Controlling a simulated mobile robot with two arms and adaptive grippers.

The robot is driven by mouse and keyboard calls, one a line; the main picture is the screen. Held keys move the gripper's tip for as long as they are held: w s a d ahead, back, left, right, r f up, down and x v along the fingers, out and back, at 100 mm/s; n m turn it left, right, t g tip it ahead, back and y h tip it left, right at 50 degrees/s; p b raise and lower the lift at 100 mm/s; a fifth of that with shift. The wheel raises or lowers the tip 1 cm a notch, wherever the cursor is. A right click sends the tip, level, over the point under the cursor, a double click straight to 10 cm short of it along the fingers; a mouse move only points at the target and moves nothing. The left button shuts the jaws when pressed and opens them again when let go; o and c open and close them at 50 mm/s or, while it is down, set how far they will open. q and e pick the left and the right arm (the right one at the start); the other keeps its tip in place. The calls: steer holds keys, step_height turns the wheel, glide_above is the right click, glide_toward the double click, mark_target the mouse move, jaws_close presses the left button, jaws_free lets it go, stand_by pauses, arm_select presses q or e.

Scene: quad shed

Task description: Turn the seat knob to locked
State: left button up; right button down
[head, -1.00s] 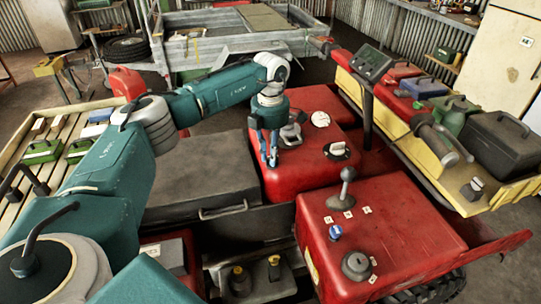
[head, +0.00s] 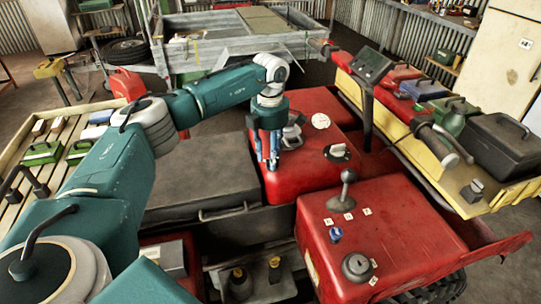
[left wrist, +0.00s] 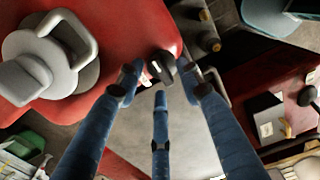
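My left gripper (head: 268,158) points down at the left edge of the red body (head: 312,180), beside the dark grey seat-like pad (head: 200,175). In the left wrist view, a small black knob (left wrist: 162,66) sits at the edge of the red surface, with a white and red label beside it. The blue fingers of the gripper (left wrist: 160,78) are spread on either side of the knob. They look open; I cannot tell whether any finger touches it. In the head view the gripper hides the knob, so its setting cannot be read. My right gripper is not in view.
A grey capped fitting (head: 292,134) stands close to the right of the gripper; it is large in the left wrist view (left wrist: 45,60). A white-handled dial (head: 338,152) and a gear lever (head: 346,185) stand farther right. A bar handle (head: 225,213) fronts the dark pad.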

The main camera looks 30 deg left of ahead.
arm_select(q)
steer(key=shift+r, duration=0.15)
step_height(320, 180, up, 12)
stand_by(0.5)
steer(key=shift+f, duration=0.3)
